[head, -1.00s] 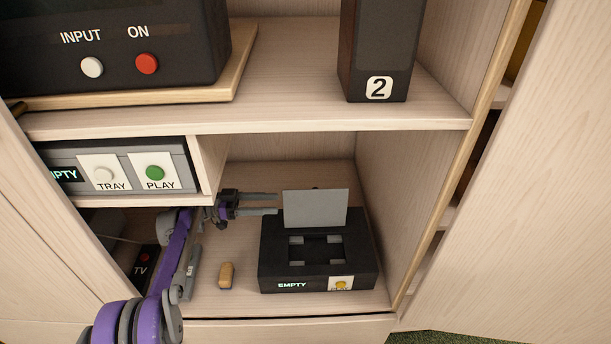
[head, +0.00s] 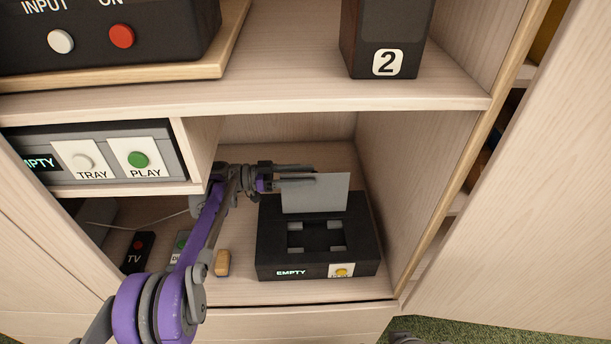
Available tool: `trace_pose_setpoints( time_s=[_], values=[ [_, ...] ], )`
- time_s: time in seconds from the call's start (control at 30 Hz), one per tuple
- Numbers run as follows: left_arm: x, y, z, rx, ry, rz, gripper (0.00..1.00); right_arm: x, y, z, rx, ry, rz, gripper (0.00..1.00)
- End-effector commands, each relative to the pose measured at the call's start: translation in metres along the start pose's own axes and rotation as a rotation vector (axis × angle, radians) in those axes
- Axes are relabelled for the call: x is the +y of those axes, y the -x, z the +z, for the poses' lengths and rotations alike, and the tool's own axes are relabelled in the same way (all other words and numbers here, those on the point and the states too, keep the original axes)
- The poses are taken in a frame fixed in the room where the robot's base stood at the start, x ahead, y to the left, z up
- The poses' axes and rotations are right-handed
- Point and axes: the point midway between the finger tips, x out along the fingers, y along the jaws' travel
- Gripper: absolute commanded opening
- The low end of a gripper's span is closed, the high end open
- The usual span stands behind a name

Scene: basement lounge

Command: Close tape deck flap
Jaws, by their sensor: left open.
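The black tape deck (head: 268,246) sits on the lower shelf of the cabinet, with an "EMPTY" display and a yellow button on its front. Its grey flap (head: 317,196) stands upright at the back of the open tape well. My left gripper (head: 312,174) is open, with its fingers pointing right. The fingers are at the flap's upper left, one seen above its top edge and the lower one reaching to its upper left part; I cannot tell whether they touch it.
A small tan block (head: 222,263) lies left of the deck, near a TV remote (head: 138,252). The speaker "2" (head: 385,40) stands above.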

Motion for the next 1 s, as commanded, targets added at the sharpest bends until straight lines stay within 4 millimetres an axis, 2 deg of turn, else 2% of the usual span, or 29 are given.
trace_pose_setpoints(
  time_s=[0.37,0.67,1.0],
  values=[
    [0.0003,-0.0058,-0.0004,0.000,0.000,0.000,0.56,0.0000,-0.0008,0.0001,0.000,0.000,0.000,1.00],
    [0.0003,-0.0055,-0.0003,0.000,0.000,0.000,0.02,0.0000,-0.0008,0.0001,0.000,0.000,0.000,1.00],
    [0.0003,-0.0054,-0.0002,0.000,0.000,0.001,0.00,0.0000,-0.0008,0.0001,0.000,0.000,0.000,1.00]
  ],
)
